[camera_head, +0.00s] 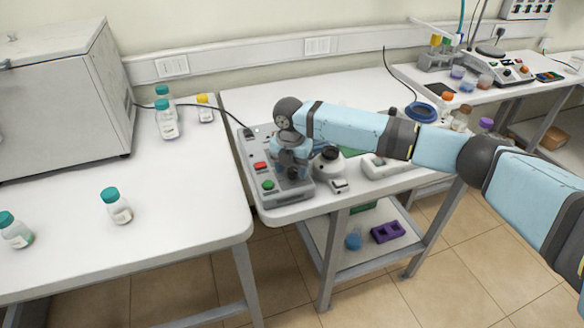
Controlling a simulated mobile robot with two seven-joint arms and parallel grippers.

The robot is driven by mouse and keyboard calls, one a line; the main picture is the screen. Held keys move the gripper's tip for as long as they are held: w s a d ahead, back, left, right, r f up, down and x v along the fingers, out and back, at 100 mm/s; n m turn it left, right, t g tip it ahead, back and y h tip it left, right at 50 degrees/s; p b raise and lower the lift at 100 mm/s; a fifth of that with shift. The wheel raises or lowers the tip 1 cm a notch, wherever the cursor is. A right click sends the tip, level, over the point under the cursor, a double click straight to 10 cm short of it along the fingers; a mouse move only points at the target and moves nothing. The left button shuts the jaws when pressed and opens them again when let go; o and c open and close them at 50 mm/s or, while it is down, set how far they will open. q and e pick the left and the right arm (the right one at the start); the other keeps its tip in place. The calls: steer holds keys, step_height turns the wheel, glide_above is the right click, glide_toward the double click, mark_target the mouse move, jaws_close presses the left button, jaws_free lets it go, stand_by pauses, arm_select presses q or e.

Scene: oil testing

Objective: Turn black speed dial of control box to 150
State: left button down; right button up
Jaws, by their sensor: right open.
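The grey control box (256,198) sits at the left front of the middle table. Its red button (260,166) and green button (268,185) show on the left part of its top. My right arm reaches in from the right, and my right gripper (291,172) points down over the right part of the box. The gripper is open. I cannot tell whether its fingers touch anything. The black speed dial is not clearly visible; the gripper covers that part of the box. My left gripper is not in view.
A white device (327,163) stands close to the right of the box. The left table (180,220) holds several teal-capped bottles and a large grey cabinet (70,100). A black cable (205,107) runs to the box. Another instrument (500,70) stands on the far right table.

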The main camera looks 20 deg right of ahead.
steer(key=shift+f, duration=0.1)
steer(key=c, duration=0.9)
steer(key=p, duration=0.1)
steer(key=m+p, duration=0.1)
steer(key=p, duration=0.1)
steer(key=shift+r, duration=0.25)
steer(key=m+p, duration=0.6)
steer(key=p, duration=0.1)
steer(key=m+p, duration=0.2)
steer(key=shift+m, duration=0.4)
steer(key=shift+w+f+m+p, duration=0.1)
steer(key=shift+f+m+p, duration=0.1)
steer(key=shift+m+p, duration=0.8)
